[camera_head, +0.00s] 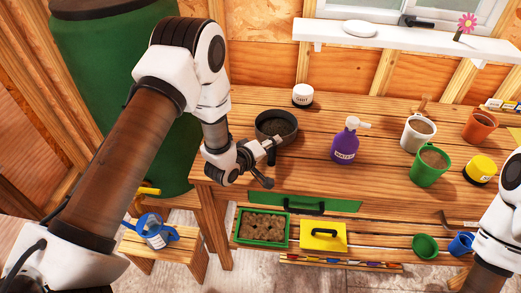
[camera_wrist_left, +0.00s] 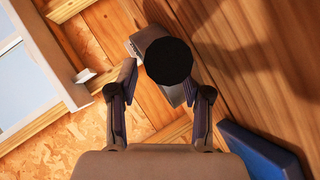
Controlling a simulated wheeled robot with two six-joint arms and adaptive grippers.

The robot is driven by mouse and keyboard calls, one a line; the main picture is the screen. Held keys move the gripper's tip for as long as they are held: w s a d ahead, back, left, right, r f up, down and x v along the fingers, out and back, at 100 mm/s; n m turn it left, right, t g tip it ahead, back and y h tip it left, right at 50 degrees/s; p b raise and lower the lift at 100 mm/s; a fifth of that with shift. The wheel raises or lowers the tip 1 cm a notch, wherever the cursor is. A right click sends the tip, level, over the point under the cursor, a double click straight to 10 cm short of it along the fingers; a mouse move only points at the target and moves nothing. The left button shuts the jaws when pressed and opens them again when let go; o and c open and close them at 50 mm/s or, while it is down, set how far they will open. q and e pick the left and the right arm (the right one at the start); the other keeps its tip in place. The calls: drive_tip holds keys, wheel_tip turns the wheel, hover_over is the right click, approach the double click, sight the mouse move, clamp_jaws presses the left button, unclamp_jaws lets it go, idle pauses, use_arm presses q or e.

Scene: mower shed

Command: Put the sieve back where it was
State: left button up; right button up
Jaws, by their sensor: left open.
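A dark, round pan-like thing (camera_head: 276,125), which looks like the sieve, sits on the left part of the wooden bench. Its inside is dark, and I cannot tell whether that is mesh or soil. My left gripper (camera_head: 268,164) is open just in front of it, at the bench's front edge. In the left wrist view the fingers (camera_wrist_left: 160,103) stand apart. A black disc (camera_wrist_left: 168,61) with a grey body behind it shows between and beyond them; I cannot tell what it is or whether they touch it. My right gripper is out of view.
A lower shelf holds a green seed tray (camera_head: 238,238) and a yellow box (camera_head: 323,243).

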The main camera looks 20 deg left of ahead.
use_arm(q)
drive_tip(key=b+v, duration=0.1)
drive_tip(key=v, duration=1)
drive_tip(key=shift+s+b, duration=0.1)
drive_tip(key=shift+b, duration=0.2)
